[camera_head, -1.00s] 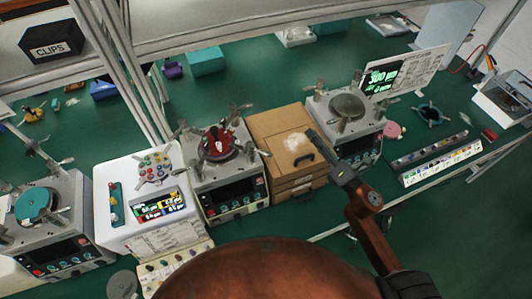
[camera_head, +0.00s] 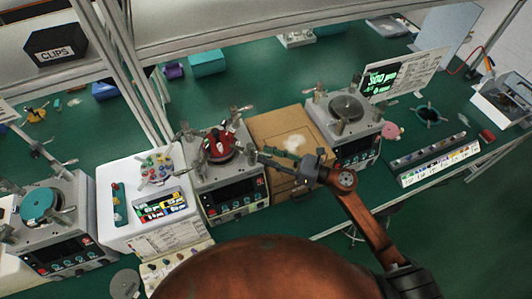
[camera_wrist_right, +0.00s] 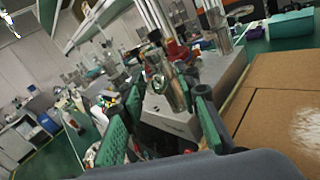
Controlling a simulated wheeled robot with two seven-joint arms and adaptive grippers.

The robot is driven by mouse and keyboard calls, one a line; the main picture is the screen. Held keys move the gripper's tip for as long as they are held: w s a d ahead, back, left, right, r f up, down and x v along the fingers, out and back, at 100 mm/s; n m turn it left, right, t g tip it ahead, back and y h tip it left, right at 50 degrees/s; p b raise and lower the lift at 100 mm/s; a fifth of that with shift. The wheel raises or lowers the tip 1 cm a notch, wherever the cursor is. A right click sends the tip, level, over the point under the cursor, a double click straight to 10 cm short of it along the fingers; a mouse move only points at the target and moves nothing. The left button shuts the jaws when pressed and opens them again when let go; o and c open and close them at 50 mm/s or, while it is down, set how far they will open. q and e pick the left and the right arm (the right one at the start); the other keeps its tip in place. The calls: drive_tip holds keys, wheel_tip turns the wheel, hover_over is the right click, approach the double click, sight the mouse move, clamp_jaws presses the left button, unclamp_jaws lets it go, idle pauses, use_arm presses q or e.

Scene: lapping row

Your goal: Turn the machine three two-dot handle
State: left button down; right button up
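The middle machine (camera_head: 225,196) is a grey lapping machine with a red piece (camera_head: 219,145) on its plate and several metal handles around it. The handle on its right side (camera_head: 250,152) is nearest my right gripper (camera_head: 264,157). The dots on the handles are too small to read. My right gripper reaches left over the cardboard-coloured drawer box, its fingertips close to that handle. In the right wrist view its green-padded fingers (camera_wrist_right: 168,100) are apart, with an upright metal handle (camera_wrist_right: 172,85) seen between and beyond them. I cannot tell whether they touch it. My left gripper is not in view.
The brown drawer box (camera_head: 275,127) stands right of the middle machine. Another machine with a grey plate (camera_head: 346,108) stands right of the box, and one with a teal plate (camera_head: 36,204) at the left.

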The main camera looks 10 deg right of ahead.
drive_tip(key=shift+w+a, duration=0.25)
drive_tip(key=shift+a, duration=0.15)
clamp_jaws()
idle(0.5)
